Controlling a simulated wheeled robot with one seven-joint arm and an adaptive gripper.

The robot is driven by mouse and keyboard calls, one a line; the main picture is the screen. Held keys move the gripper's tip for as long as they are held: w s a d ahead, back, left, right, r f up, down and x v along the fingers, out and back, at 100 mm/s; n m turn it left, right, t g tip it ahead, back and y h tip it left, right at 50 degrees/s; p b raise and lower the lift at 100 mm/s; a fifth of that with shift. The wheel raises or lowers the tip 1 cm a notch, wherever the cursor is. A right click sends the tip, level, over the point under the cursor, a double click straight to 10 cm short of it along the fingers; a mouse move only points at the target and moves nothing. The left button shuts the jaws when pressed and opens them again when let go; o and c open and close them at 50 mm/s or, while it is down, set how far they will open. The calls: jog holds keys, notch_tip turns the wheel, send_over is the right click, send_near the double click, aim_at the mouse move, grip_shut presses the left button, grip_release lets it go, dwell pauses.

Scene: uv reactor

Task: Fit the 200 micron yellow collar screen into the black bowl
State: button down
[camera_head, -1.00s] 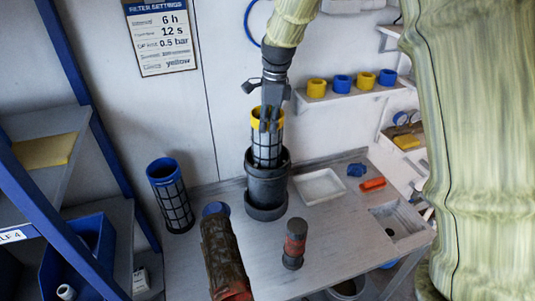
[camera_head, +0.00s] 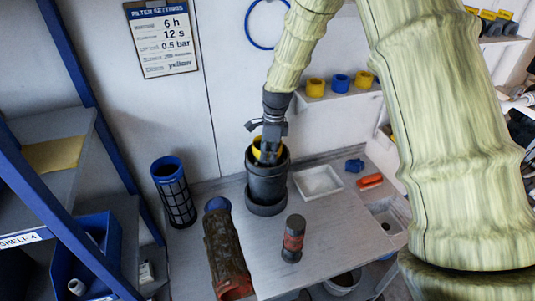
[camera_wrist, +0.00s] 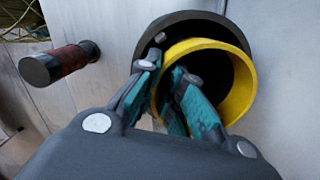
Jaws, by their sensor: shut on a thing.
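The yellow collar screen (camera_head: 258,145) is down inside the black bowl (camera_head: 266,184), with only its yellow collar showing near the rim. The bowl stands upright on the bench. My gripper (camera_head: 269,152) comes down from above and is shut on the collar's edge. In the wrist view the yellow collar (camera_wrist: 238,93) sits within the black bowl rim (camera_wrist: 180,22), a little off centre, with a dark gap on the upper left. My gripper's fingers (camera_wrist: 170,100) straddle the collar wall. The screen's mesh is hidden in the bowl.
A brown, dirty screen (camera_head: 226,250) lies at the bench's front left. A black-and-red cylinder (camera_head: 293,238) stands in front of the bowl. A white tray (camera_head: 317,181) lies right of it.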

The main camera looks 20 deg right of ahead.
jog(key=shift+w+f, duration=0.1)
jog(key=shift+f, duration=0.35)
jog(key=c, duration=1.8)
grip_release()
jog(key=shift+f, duration=0.1)
jog(key=shift+c, duration=0.2)
notch_tip(320, 180, up, 12)
jog(key=d+b, duration=0.1)
jog(key=b, duration=0.4)
jog(key=shift+d, duration=0.15)
